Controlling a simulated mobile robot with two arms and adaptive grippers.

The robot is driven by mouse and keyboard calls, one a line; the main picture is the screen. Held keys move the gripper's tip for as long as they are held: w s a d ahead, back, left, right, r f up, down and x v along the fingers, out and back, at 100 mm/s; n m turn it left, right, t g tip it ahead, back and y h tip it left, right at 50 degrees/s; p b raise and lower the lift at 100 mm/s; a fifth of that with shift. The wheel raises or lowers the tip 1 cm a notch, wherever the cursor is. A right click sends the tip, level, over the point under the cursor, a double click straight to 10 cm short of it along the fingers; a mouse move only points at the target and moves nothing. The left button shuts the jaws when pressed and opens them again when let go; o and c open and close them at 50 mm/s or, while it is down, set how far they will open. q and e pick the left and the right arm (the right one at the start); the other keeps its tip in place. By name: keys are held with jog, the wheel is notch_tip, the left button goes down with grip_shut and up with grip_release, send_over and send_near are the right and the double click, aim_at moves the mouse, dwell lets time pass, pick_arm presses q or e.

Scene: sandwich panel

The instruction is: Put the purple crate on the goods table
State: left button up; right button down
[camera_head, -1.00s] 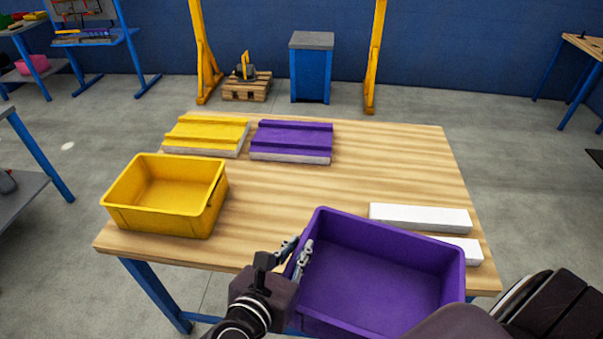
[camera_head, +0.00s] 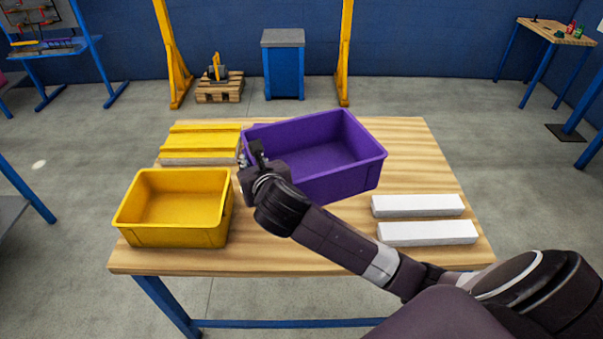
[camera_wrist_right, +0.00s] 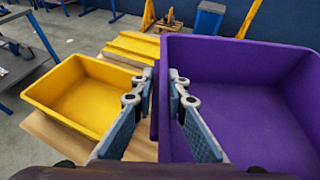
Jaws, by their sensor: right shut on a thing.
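The purple crate (camera_head: 325,150) is empty and over the back middle of the wooden table (camera_head: 410,165). My right gripper (camera_head: 246,158) is shut on its left wall, with the arm coming in from the right. In the right wrist view the fingers (camera_wrist_right: 163,85) pinch the wall of the purple crate (camera_wrist_right: 245,100), one on each side. The crate is slightly tilted and seems to hang above the tabletop; its underside is hidden. My left gripper is not in view.
An empty yellow crate (camera_head: 175,205) stands at the table's front left. A yellow panel (camera_head: 200,140) lies behind it. Two white bars (camera_head: 425,232) lie at the right. The purple panel is almost wholly hidden behind the purple crate. The table's front middle is clear beneath my arm.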

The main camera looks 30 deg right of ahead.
jog(key=shift+w+r, duration=0.25)
jog(key=shift+r, duration=0.05)
notch_tip(320, 180, down, 20)
jog(key=shift+r, duration=0.15)
jog(key=c, duration=1.9)
grip_release()
jog(key=shift+s, duration=0.1)
jog(key=b+v, duration=0.1)
jog(key=v, duration=1.1)
jog(key=shift+d, duration=0.1)
